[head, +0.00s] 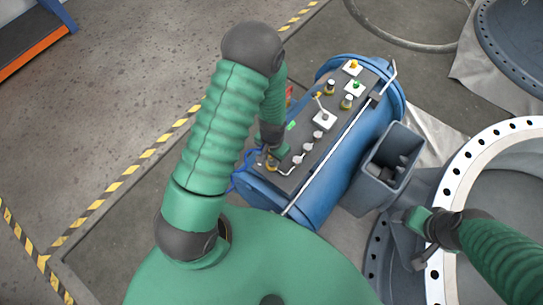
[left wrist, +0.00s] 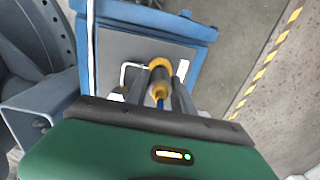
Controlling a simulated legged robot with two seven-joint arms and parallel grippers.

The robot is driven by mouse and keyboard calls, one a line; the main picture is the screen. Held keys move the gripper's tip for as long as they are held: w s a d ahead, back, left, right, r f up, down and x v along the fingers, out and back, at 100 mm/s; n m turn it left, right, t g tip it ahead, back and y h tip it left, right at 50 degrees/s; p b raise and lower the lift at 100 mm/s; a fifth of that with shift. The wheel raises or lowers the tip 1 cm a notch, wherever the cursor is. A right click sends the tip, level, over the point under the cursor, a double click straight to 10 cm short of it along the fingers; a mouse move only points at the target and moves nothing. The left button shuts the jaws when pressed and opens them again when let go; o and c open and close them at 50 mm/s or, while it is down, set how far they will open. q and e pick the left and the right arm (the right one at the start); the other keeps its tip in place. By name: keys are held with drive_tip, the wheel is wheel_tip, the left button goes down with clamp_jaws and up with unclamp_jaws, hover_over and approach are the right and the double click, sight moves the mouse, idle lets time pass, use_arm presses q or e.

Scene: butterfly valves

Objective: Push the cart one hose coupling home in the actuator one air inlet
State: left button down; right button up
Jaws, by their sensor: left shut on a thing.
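A blue drum-shaped unit (head: 345,165) with a grey top panel (head: 312,120) stands at the centre of the head view; I cannot tell if it is the cart or actuator one. My left gripper (head: 272,152) is at the panel's near left end. In the left wrist view its fingers (left wrist: 160,86) are shut around a brass hose coupling (left wrist: 160,91) with a blue hose. A brass ring fitting (left wrist: 160,64) lies just beyond, in line; how far they are engaged is hidden. My right gripper (head: 418,238) is beside the large flange, its jaws unclear.
The panel carries several knobs, lamps and a pale rail (head: 340,140). A grey open-topped box (head: 385,175) stands right of the drum. A large white bolted flange (head: 465,155) fills the right.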

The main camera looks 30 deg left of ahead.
idle(0.4)
use_arm(q)
drive_tip(key=shift+f, duration=0.35)
drive_tip(key=shift+f+b, duration=0.6)
drive_tip(key=shift+f, duration=0.05)
idle(1.0)
drive_tip(key=c, duration=0.5)
unclamp_jaws()
wheel_tip(320, 180, up, 8)
drive_tip(key=p, duration=0.6)
drive_tip(key=shift+f+p, duration=0.2)
drive_tip(key=shift+p, duration=0.2)
